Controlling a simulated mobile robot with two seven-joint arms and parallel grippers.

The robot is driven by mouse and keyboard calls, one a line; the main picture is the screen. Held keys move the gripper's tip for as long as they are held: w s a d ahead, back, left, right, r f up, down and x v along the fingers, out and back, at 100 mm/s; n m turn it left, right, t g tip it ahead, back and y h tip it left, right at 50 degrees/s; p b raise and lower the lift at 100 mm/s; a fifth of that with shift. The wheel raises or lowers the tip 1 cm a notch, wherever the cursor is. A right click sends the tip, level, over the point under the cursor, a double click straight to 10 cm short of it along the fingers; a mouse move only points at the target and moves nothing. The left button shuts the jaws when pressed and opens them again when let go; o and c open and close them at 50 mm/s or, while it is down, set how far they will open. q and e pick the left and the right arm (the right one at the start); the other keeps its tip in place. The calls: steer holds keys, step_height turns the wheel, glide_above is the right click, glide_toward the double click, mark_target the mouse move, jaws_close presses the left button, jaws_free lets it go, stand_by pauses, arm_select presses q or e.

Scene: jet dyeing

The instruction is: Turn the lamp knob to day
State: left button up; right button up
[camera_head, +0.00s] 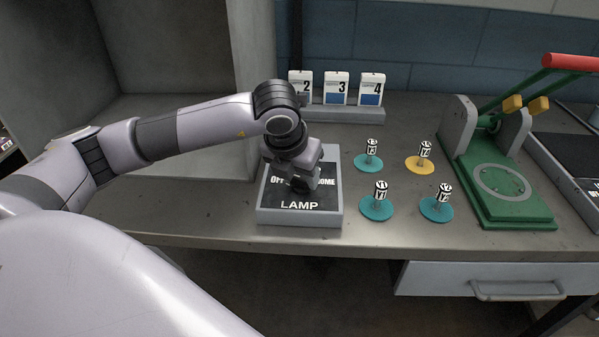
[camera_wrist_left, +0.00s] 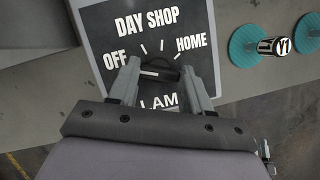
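The lamp panel (camera_head: 268,212) is a grey box with a black face on the bench, lettered LAMP at its front. In the left wrist view the panel (camera_wrist_left: 92,48) reads DAY, SHOP, OFF and HOME, with white tick marks. The dark lamp knob (camera_wrist_left: 160,72) carries a short white line at its left part, on the OFF side. My left gripper (camera_head: 303,184) is low over the panel and hides the knob in the head view. In the left wrist view its fingers (camera_wrist_left: 160,82) stand on either side of the knob. I cannot tell whether they press on it. My right gripper is not in view.
Right of the panel stand several small labelled pegs on teal and yellow discs (camera_head: 377,208). Behind are numbered white cards (camera_head: 336,88) in a grey holder. A green press (camera_head: 500,195) with a red-handled lever stands further right. A grey cabinet wall (camera_head: 250,60) rises behind left.

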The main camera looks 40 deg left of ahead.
arm_select(q)
steer(key=shift+f+m+h+b, duration=0.2)
steer(key=shift+m+h+b, duration=0.1)
steer(key=shift+m+b, duration=0.7)
steer(key=shift+a+m+h+b, duration=0.15)
steer(key=shift+m+h+b, duration=0.25)
steer(key=shift+m+b, duration=0.7)
steer(key=shift+r+m+h+b, duration=0.1)
steer(key=shift+m+h+b, duration=0.4)
steer(key=shift+m+b, duration=0.4)
steer(key=shift+a+r+m+g+h, duration=0.1)
steer(key=shift+m+g+h, duration=0.25)
steer(key=shift+m, duration=0.95)
steer(key=o, duration=1.1)
steer(key=shift+c, duration=0.2)
